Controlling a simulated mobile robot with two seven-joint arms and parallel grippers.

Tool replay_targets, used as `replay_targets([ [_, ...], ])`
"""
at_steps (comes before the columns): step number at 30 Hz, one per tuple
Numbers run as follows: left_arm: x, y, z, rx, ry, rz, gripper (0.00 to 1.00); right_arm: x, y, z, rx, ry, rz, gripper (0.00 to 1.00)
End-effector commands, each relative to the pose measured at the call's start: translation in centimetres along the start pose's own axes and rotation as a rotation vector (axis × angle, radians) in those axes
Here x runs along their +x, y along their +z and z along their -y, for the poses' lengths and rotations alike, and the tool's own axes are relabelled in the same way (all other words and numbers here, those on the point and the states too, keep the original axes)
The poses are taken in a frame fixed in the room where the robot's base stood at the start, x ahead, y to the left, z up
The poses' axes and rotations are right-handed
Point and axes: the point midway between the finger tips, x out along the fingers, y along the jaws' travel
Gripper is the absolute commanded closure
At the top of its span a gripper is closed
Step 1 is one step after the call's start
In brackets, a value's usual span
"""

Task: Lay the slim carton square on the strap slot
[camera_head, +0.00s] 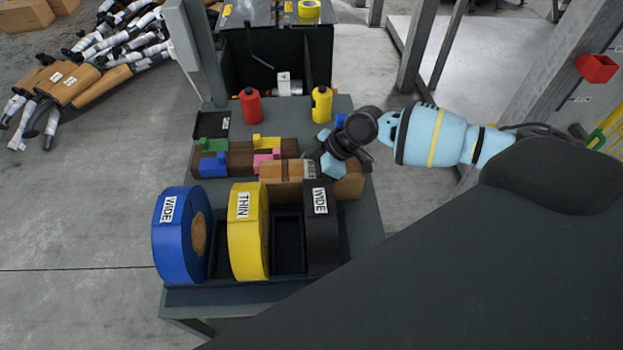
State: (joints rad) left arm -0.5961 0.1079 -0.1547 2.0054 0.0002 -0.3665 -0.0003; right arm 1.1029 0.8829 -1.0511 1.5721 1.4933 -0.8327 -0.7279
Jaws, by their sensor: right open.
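A slim brown carton (280,171) with a pale label at its right end lies behind the tape rolls, near the middle of the workbench. My right gripper (321,164) reaches in from the right and is open at the carton's right end; whether it touches the carton is unclear. The dark rack (288,258) at the bench front has recessed slots; one empty slot shows between the yellow roll and the black roll. I cannot tell for certain which one is the strap slot. My left gripper is not in view.
A blue roll (172,240), yellow roll (246,232) and black roll (321,235) stand in the rack. Another brown carton (350,184) sits right of the slim one. Coloured blocks (213,165), a red bottle (250,105) and a yellow bottle (321,104) stand behind.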

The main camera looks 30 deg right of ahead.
Motion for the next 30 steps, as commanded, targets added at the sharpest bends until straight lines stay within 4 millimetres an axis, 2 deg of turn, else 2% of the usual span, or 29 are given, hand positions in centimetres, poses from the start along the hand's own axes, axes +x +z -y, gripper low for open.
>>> replay_targets([
  [6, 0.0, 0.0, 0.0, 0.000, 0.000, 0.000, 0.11, 0.1, 0.0, 0.0, 0.000, 0.000, 0.000, 0.25],
  [17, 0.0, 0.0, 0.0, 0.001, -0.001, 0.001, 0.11, 0.0, -0.1, 0.0, 0.000, 0.001, -0.001, 0.73],
  [25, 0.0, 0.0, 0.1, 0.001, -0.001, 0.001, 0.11, -0.3, -0.3, -0.1, -0.001, 0.002, -0.002, 0.73],
  [30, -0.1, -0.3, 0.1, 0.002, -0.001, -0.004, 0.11, -2.1, -1.8, -0.1, -0.004, 0.004, -0.004, 0.73],
])
